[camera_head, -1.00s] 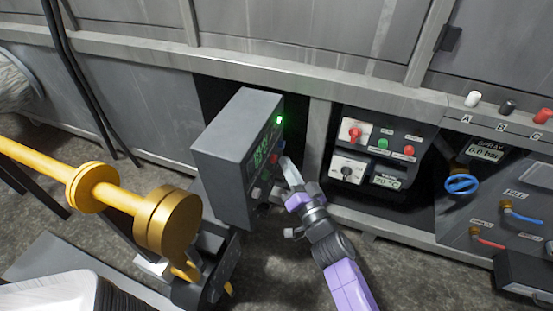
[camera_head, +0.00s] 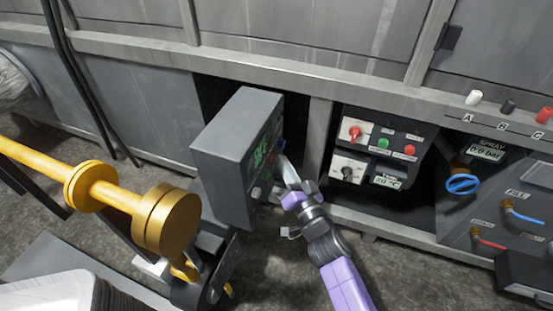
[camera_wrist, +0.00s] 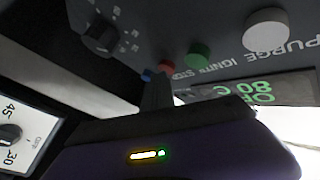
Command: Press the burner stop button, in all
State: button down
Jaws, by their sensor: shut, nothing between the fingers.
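The burner control box (camera_head: 222,160) is a dark grey box whose button face is seen edge-on in the head view. In the wrist view its panel shows a red button (camera_wrist: 167,67) near the STOP label, a green button (camera_wrist: 198,55) near IGNITE and a white button (camera_wrist: 267,28) near PURGE. Its green display (camera_wrist: 255,92) appears to read OFF, 80 C. My gripper (camera_head: 284,163) is shut and empty, its tip at the panel face. In the wrist view the tip (camera_wrist: 156,92) overlaps the red button's lower edge; I cannot tell whether they touch.
A small blue button (camera_wrist: 147,76) and a black dial (camera_wrist: 100,38) lie beside the red one. A yellow pipe (camera_head: 110,195) runs left of the box. A second panel with switches (camera_head: 378,150) and a blue valve wheel (camera_head: 462,184) stand to the right.

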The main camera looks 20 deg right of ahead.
jog(key=shift+s+d, duration=0.1)
dwell(0.3)
jog(key=shift+s+d+p, duration=0.5)
jog(key=shift+d+p, duration=0.1)
jog(key=shift+p, duration=0.4)
jog(key=s+d+p, duration=0.1)
jog(key=d+p, duration=0.1)
jog(key=s+d+p, duration=0.2)
jog(key=shift+p, duration=0.35)
dwell(0.5)
